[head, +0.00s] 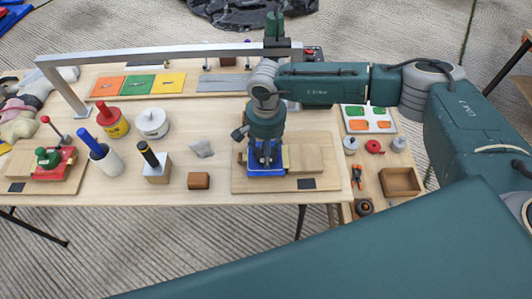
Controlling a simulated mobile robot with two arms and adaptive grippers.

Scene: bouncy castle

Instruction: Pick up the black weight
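I cannot single out a black weight for certain. A small dark round object (365,207) lies on the small side table at the lower right, and it is too small to identify. A black-topped cylinder (149,155) stands tilted on a silver-and-wood block on the main table. My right gripper (265,152) points down over a blue piece (266,170) on a wooden board (320,172). My arm hides most of its fingers, so whether it holds anything is unclear. My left gripper is not in view.
Small round pieces, including a red one (375,146), and an open wooden box (400,182) are on the side table. A grey metal bar (160,52) spans the back of the main table.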

